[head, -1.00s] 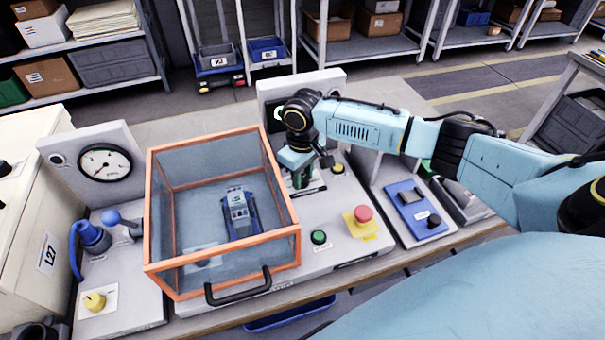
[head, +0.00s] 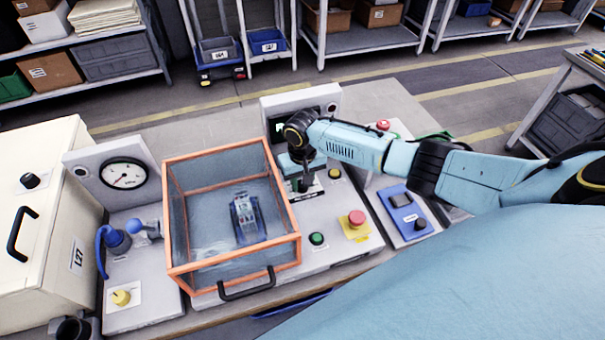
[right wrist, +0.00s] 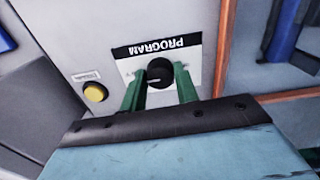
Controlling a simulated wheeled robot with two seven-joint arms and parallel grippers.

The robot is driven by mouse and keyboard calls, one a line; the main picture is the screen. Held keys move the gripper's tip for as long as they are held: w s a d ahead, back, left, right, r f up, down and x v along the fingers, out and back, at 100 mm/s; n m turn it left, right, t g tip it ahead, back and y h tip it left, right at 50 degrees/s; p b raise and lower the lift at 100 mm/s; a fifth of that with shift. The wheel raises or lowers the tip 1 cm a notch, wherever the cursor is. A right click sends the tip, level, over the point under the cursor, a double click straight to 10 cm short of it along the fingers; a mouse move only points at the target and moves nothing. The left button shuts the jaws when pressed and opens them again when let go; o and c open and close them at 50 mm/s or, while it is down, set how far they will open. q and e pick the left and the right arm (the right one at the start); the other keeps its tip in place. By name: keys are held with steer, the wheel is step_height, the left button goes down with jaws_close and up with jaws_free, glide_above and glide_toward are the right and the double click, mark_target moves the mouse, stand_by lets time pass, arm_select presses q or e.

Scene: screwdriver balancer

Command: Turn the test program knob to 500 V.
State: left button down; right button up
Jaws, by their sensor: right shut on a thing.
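The black program knob (right wrist: 159,74) sits on a white plate (right wrist: 124,66) with a black "PROGRAM" strip, seen upside down in the right wrist view. My right gripper (right wrist: 160,84) has its two green fingers on either side of the knob and is shut on it. The voltage marks are too small to read or hidden by the fingers, so the setting cannot be told. In the head view the right gripper (head: 301,182) points down at the panel and hides the knob. My left gripper is not in view.
An orange-framed clear box (head: 288,238) with a blue device inside stands just left of the right gripper. A yellow button (head: 335,173), green button (head: 317,238) and red emergency button (head: 356,217) are nearby. A display panel (head: 275,105) rises behind.

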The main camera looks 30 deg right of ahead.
steer(key=shift+m, duration=0.3)
steer(key=shift+p, duration=0.3)
steer(key=o, duration=1)
steer(key=shift+c, duration=0.2)
step_height(320, 180, up, 13)
steer(key=p, duration=0.1)
steer(key=shift+r, duration=0.2)
steer(key=shift+s, duration=0.1)
